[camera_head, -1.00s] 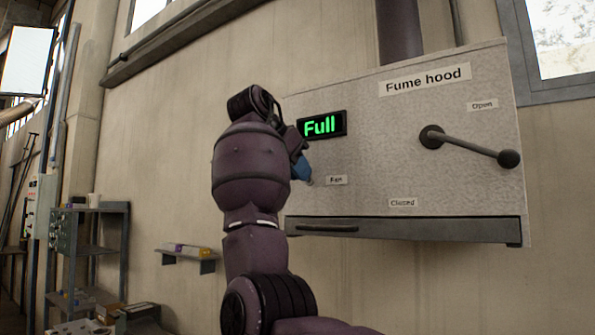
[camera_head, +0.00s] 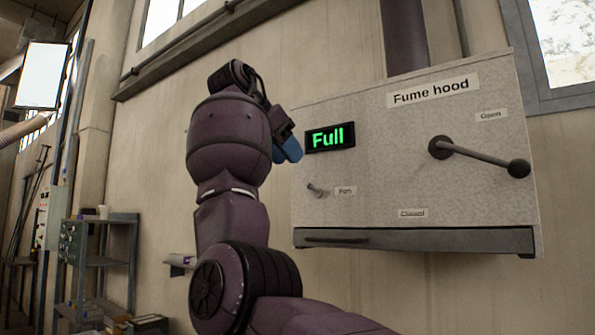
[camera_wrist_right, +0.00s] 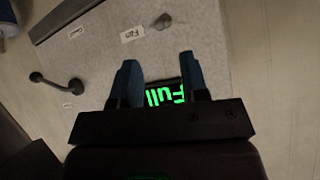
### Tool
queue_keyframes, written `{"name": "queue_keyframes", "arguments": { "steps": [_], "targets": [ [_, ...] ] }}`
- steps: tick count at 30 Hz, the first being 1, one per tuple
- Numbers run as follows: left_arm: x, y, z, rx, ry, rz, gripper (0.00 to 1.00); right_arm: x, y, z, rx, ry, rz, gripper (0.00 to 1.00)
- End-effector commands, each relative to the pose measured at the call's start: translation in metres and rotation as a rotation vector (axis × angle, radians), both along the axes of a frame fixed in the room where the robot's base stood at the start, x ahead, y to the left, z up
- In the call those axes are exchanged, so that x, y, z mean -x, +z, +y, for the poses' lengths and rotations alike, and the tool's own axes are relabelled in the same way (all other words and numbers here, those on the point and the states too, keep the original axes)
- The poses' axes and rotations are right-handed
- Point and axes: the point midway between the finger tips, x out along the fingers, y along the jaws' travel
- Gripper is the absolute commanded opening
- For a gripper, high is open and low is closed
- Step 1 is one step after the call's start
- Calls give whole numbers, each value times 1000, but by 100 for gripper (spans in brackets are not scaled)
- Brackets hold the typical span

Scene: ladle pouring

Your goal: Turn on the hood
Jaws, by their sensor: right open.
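The fume hood (camera_head: 400,185) is a pale speckled box on the wall, with a green display (camera_head: 330,137) reading "Full". A small fan switch (camera_head: 318,191) sticks out beside the "Fan" label, and it also shows in the right wrist view (camera_wrist_right: 162,21). A dark lever with a ball end (camera_head: 480,156) points right and slightly down, between the "Open" and "Closed" labels. My right gripper (camera_head: 291,147) is at the panel's left edge, above the fan switch and clear of it. In the right wrist view its fingers (camera_wrist_right: 158,75) are apart and empty, with the display between them. My left gripper is not in view.
A drawer-like dark ledge (camera_head: 430,240) runs along the hood's bottom. A duct (camera_head: 404,38) rises from its top. A metal shelf (camera_head: 100,255) stands at the left. A small wall shelf (camera_head: 180,265) is partly hidden behind my right arm.

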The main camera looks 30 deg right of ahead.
Motion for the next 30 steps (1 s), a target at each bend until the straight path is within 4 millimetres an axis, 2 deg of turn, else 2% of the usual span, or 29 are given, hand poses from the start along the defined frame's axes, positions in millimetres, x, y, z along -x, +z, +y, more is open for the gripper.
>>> {"name": "queue_keyframes", "arguments": {
  "steps": [3,9,27,30],
  "targets": [
    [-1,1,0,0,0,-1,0,2,10,12,-1,2,0,41],
    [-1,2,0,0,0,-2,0,5,17,20,0,0,0,41],
    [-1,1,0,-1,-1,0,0,5,17,21,2,6,7,41],
    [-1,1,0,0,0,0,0,0,23,17,52,48,9,41]
  ]
}}
